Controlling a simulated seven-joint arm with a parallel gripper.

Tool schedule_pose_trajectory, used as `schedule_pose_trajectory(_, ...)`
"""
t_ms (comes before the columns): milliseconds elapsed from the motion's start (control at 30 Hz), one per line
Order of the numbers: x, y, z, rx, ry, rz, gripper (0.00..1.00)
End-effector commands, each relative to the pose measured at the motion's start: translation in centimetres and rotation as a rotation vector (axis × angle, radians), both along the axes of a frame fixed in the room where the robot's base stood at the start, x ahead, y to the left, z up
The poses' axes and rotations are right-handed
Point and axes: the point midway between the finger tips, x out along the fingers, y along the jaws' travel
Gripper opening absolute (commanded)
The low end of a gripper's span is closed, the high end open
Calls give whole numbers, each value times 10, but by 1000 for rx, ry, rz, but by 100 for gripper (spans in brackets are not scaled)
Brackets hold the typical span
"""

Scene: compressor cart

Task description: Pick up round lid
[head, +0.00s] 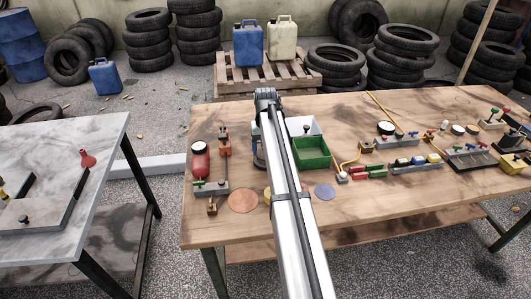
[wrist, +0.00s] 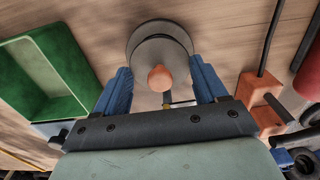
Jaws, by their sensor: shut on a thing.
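The round lid (wrist: 160,48) is a grey disc with an orange knob (wrist: 160,77), seen near the top middle of the wrist view. My gripper (wrist: 162,86) has a blue finger on either side of the lid and is shut on it. A darker round edge shows at the far side of the lid; whether it is part of the lid or something under it, I cannot tell. In the head view my arm hides the lid and most of the gripper.
An orange block (head: 224,146) and a red cylinder (head: 200,163) stand left. A copper disc (head: 243,202) and a blue disc (head: 324,191) lie in front. The table's (head: 400,200) front right is clear.

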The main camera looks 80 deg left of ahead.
Motion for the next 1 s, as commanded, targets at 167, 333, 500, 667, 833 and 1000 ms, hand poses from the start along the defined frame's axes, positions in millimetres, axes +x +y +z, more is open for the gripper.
schedule_pose_trajectory(167,0,0,0,0,0,0,46)
schedule_pose_trajectory(333,0,0,0,-1,0,0,39)
schedule_pose_trajectory(500,0,0,0,-1,0,0,39)
schedule_pose_trajectory(667,0,0,12,1,0,0,0)
schedule_pose_trajectory(833,0,1,40,2,0,0,0)
schedule_pose_trajectory(1000,0,1,70,2,0,0,0)
